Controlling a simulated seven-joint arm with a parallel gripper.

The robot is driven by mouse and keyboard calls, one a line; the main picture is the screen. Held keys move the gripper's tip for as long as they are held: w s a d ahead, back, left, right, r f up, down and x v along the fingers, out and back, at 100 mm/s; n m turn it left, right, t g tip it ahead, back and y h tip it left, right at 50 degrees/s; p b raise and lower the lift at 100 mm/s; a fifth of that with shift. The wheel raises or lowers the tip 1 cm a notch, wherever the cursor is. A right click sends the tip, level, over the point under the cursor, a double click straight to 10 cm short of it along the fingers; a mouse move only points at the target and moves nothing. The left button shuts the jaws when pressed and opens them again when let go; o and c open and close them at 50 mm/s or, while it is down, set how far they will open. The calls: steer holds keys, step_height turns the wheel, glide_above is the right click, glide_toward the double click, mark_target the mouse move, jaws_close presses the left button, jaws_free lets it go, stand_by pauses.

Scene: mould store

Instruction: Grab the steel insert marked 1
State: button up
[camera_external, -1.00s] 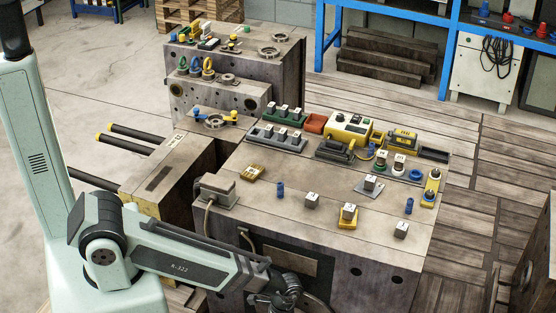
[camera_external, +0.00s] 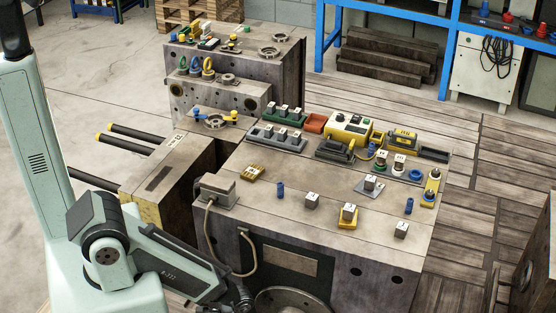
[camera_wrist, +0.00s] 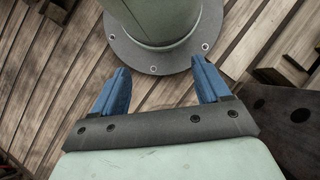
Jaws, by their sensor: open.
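Several small steel cubes with dark marks stand on the large steel block (camera_external: 270,205). One cube (camera_external: 312,200) stands bare near the middle, one (camera_external: 349,211) on a yellow pad, one (camera_external: 401,230) near the front right, and one (camera_external: 370,183) on a grey plate. More cubes (camera_external: 282,134) sit in a grey tray. The marks are too small for me to tell which is 1. My gripper (camera_wrist: 160,66) shows two blue fingers spread apart and empty in the wrist view, away from the cubes, over plank flooring. In the external view its fingers cannot be made out.
A green tray (camera_external: 284,111), a yellow-and-white box (camera_external: 350,128) and a dark clamp-like tool (camera_external: 335,150) line the block's back. Blue cylinders (camera_external: 281,189) stand among the cubes. A grey connector (camera_external: 216,190) with a cable sits at the left edge.

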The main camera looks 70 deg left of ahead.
steer(key=shift+c, duration=1)
